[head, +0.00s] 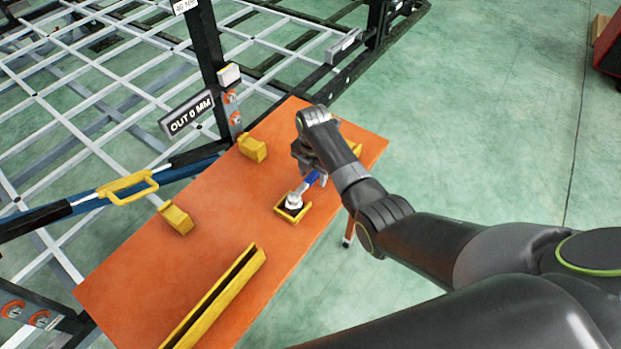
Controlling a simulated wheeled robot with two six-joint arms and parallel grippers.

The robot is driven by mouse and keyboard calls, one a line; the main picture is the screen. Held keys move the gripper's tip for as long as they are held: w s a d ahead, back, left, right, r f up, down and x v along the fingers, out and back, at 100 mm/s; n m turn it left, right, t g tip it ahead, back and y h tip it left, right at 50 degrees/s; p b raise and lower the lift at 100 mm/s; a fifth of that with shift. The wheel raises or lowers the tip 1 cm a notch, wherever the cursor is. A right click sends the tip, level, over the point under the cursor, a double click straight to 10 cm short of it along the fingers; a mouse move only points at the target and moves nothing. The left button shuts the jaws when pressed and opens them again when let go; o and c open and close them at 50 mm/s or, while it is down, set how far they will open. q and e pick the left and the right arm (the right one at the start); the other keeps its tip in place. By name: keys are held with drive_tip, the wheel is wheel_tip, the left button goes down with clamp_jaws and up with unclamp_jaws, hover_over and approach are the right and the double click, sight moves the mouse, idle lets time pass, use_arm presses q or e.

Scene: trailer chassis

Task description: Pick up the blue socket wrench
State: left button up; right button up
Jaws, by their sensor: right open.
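The blue socket wrench (311,179) lies on the orange table (165,262). Its silver head (294,200) rests in a small yellow holder (290,214), and its blue handle points up and right. My right gripper (313,176) is open at the blue handle, with its fingers by the handle's far end. The gripper and wrist hide part of the handle. I cannot tell whether the fingers touch it. My left gripper is not in view.
Yellow blocks (252,147) and (176,218) stand along the table's left edge. A long yellow slotted holder (215,300) lies at the front. The trailer frame with an "OUT 0 MM" sign (187,115) and a yellow-handled blue bar (127,185) is beyond the table's left side.

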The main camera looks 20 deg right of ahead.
drive_tip(key=shift+f, duration=0.6)
clamp_jaws()
drive_tip(key=shift+r, duration=0.1)
